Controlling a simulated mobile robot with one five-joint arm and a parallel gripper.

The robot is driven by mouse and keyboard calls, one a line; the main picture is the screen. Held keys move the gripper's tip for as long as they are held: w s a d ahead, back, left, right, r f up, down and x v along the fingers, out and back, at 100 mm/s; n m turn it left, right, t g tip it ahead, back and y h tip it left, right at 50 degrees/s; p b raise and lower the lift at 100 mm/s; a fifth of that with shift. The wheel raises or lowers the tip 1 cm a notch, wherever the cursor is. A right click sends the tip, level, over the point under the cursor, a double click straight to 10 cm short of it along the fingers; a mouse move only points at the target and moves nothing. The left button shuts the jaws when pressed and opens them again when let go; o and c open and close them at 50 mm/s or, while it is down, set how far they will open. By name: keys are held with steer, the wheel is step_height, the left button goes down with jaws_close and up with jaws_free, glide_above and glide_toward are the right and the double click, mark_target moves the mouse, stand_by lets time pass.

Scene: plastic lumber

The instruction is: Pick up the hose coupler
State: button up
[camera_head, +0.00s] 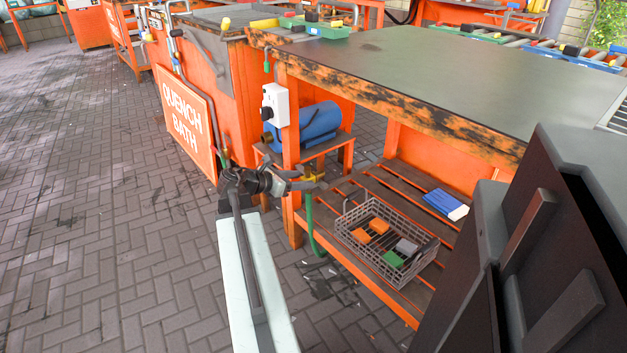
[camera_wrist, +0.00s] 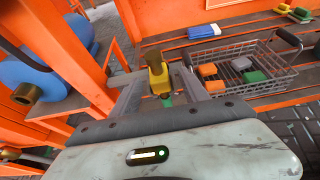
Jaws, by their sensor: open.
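The hose coupler (camera_wrist: 157,74) is a yellow piece with a dull brass-brown top, and a green hose (camera_wrist: 166,101) runs down below it. In the wrist view it stands nearly upright between the two grey fingers of my gripper (camera_wrist: 155,84). The fingers are open, one on each side, with no clear contact visible. In the head view my gripper (camera_head: 306,184) is beside the front leg of the orange bench, and a bit of yellow (camera_head: 313,176) shows behind it. The green hose (camera_head: 310,226) hangs below there.
The orange bench (camera_head: 420,75) has a slatted lower shelf. On it are a wire basket (camera_head: 352,222) with several small blocks and a blue-and-white box (camera_head: 445,204). A blue cylinder (camera_head: 318,122) lies on a small stand nearby. Orange posts stand close to my arm. Brick floor at left is clear.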

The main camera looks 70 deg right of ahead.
steer(key=shift+s+d+f, duration=0.2)
steer(key=shift+d+f, duration=0.05)
steer(key=shift+d, duration=0.15)
steer(key=shift+r, duration=0.1)
jaws_close()
step_height(320, 180, up, 10)
steer(key=p, duration=1)
steer(key=shift+r, duration=0.2)
